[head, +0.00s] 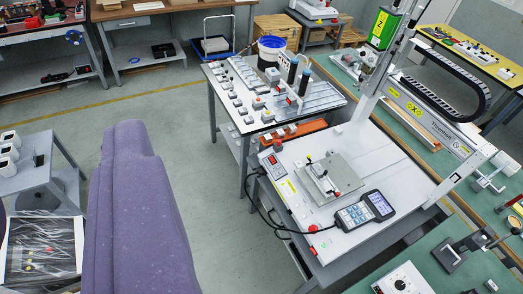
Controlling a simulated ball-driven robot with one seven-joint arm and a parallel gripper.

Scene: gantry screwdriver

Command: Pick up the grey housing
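My gripper is not in view; a purple link of my arm fills the lower left of the head view. Several small grey and white block-like parts (238,103) stand in rows on the left of the far work table. Some may be grey housings, but they are too small to tell apart. On the white gantry station (372,158), a grey plate (345,170) carries a light fixture with a small part in it. I cannot tell whether that part is a grey housing.
A pendant (364,210) lies at the station's front, its black cable hanging over the left edge. The gantry column and cable chain (447,98) rise at right. A grey cart (40,180) with white containers stands left. The grey floor (180,125) is clear between cart and tables.

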